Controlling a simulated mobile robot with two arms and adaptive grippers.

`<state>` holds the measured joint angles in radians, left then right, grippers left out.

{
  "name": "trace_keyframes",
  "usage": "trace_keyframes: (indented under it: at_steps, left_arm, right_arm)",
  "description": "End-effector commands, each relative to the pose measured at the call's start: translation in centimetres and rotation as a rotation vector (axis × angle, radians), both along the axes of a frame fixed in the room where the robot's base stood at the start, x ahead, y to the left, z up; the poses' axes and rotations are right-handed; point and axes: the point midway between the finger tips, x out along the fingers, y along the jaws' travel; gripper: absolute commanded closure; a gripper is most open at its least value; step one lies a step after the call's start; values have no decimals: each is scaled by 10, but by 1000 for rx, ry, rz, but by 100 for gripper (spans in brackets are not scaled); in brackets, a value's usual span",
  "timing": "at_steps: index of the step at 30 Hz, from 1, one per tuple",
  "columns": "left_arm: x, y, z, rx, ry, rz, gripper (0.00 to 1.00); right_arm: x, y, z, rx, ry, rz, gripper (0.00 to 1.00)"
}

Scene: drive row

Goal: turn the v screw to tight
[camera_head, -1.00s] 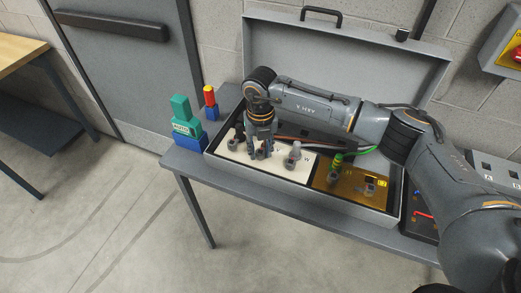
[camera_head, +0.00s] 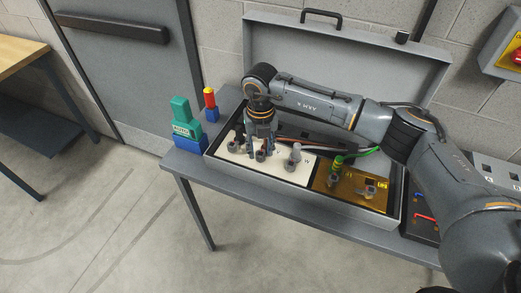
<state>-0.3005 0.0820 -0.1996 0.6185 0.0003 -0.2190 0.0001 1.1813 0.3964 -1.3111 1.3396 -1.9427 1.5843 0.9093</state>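A white panel (camera_head: 287,176) lies in the left part of the open grey case (camera_head: 310,207). Several small grey screws or knobs stand on it. One grey screw (camera_head: 261,155) is right below my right gripper (camera_head: 262,146). A taller grey one (camera_head: 295,156) stands to its right and another (camera_head: 233,146) to its left. My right gripper points down with its fingers low around or just behind the middle screw. Whether they touch it is unclear. The panel letters are too small to read surely, so I cannot tell which screw is v. My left gripper is not in view.
A gold panel (camera_head: 350,196) with a green-and-yellow part (camera_head: 337,163) and a grey fitting (camera_head: 370,191) fills the case's right part. Green and blue blocks (camera_head: 185,118) and a red-and-yellow piece (camera_head: 210,98) stand at the table's left end.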

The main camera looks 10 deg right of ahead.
Motion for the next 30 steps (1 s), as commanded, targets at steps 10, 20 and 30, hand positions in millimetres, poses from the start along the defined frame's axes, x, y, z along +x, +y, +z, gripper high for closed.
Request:
trace_keyframes:
  at_steps: [10,20,30]
  left_arm:
    - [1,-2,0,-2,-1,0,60]
    - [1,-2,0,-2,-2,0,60]
    - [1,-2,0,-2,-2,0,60]
  right_arm:
    - [1,0,74,2,-5,0,63]
    - [1,0,107,1,-3,0,63]
    - [0,0,107,1,-2,0,63]
